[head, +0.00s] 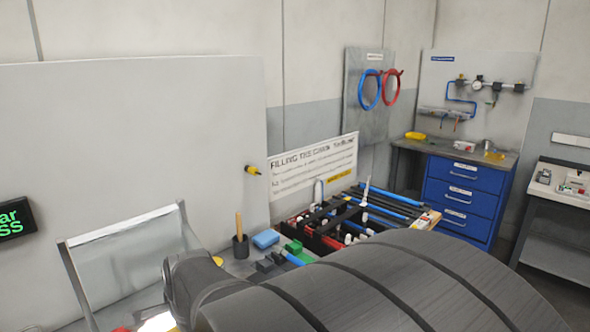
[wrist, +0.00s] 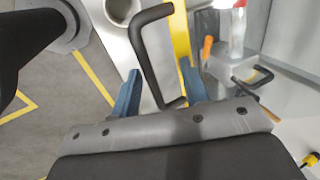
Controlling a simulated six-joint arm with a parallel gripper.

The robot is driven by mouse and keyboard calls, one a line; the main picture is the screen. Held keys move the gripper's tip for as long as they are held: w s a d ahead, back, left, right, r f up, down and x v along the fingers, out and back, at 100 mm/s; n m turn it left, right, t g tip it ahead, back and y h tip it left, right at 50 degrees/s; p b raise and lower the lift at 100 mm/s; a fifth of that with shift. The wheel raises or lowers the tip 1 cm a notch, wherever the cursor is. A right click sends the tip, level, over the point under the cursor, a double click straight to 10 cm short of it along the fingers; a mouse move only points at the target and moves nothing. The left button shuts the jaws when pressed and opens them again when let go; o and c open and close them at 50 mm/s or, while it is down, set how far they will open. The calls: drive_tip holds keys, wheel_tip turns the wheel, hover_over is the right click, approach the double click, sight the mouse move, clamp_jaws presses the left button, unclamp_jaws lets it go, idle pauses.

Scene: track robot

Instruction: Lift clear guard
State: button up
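The clear guard (head: 130,258), a see-through panel in a light metal frame, stands tilted at the lower left of the head view. In the wrist view, a black bar handle (wrist: 146,58) lies between the two blue fingertips of my gripper (wrist: 159,84). The fingers are apart, with a gap on each side of the handle, and I see no grip on it. I cannot tell for sure whether this handle belongs to the guard. My gripper does not show in the head view, where my dark arm fills the lower middle.
A dark cup (head: 240,247) with a wooden-handled tool and a blue block (head: 265,239) stand right of the guard. A rack of black and blue tubes (head: 372,212) lies beyond. A blue drawer cabinet (head: 463,195) stands at the back right.

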drive_tip(key=shift+s+d+f, duration=0.25)
drive_tip(key=shift+f, duration=0.2)
drive_tip(key=shift+s+d+f, duration=0.2)
drive_tip(key=shift+s+f, duration=0.05)
drive_tip(key=shift+f, duration=0.2)
drive_tip(key=shift+o, duration=1)
drive_tip(key=shift+r, duration=0.8)
drive_tip(key=shift+d+r, duration=0.15)
drive_tip(key=shift+r, duration=0.25)
drive_tip(key=c, duration=0.7)
drive_tip(key=shift+v, duration=0.8)
clamp_jaws()
drive_tip(key=v, duration=0.3)
drive_tip(key=shift+w+a+r, duration=0.1)
drive_tip(key=shift+a, duration=0.1)
drive_tip(key=shift+r, duration=0.1)
wheel_tip(320, 180, up, 7)
drive_tip(key=shift+s+d, duration=0.25)
